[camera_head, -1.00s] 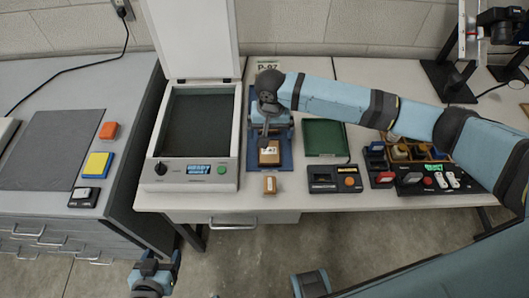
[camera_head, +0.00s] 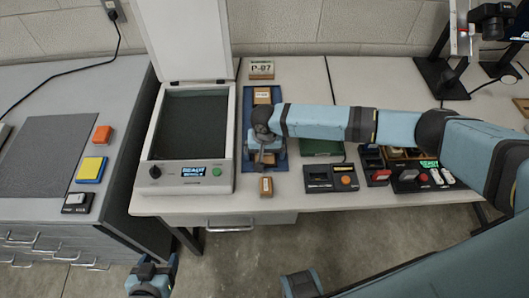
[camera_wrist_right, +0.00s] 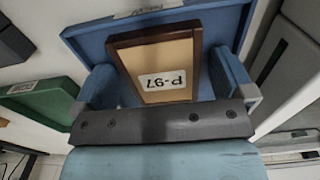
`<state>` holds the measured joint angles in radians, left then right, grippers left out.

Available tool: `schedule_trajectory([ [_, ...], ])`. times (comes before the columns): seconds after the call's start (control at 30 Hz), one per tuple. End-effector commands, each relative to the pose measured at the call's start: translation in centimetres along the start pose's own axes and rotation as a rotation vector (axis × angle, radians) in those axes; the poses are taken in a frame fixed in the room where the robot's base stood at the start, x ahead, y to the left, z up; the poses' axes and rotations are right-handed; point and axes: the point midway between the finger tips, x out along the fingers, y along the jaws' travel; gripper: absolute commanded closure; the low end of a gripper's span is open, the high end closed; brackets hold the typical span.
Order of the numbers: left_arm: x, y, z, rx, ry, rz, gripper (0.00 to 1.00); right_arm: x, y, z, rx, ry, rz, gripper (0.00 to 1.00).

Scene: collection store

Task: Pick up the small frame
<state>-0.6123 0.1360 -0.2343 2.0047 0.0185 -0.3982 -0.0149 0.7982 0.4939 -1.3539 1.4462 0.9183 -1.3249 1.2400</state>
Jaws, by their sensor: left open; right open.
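In the head view my right gripper (camera_head: 266,158) is over the front of the blue tray and mostly hides this frame. A second framed piece (camera_head: 262,96) lies at the back of the tray. My left gripper (camera_head: 150,280) is open, low at the bottom left, away from the tables.
A scanner-like box (camera_head: 190,120) with a raised lid stands left of the tray. A green tray (camera_head: 320,147) and a dark control box (camera_head: 330,178) are to the right. A small labelled block (camera_head: 266,187) lies in front. A P-07-like sign (camera_head: 261,69) stands behind.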

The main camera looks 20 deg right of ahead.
Motion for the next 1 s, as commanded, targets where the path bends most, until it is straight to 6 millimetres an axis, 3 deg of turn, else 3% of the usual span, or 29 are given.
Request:
schedule_trajectory([
  [0.1,0.0,0.0,0.0,0.0,0.0,0.0,0.33,0.0,0.0,0.0,0.0,0.0,0.0,0.02],
  [0.3,0.0,0.0,0.0,0.0,0.001,0.0,0.33,-0.1,0.0,0.0,0.0,0.0,0.0,0.46],
  [0.73,-0.1,0.0,-0.1,0.0,0.002,0.0,0.33,-1.0,0.0,0.0,-0.001,0.001,-0.002,0.46],
  [0.87,-0.1,0.0,-0.3,0.001,0.003,0.0,0.33,-2.7,0.0,0.0,-0.001,0.002,-0.003,0.46],
  [1.0,-0.2,0.0,-0.4,0.002,0.005,-0.001,0.33,-5.9,-0.1,0.0,-0.001,0.002,-0.004,0.46],
])
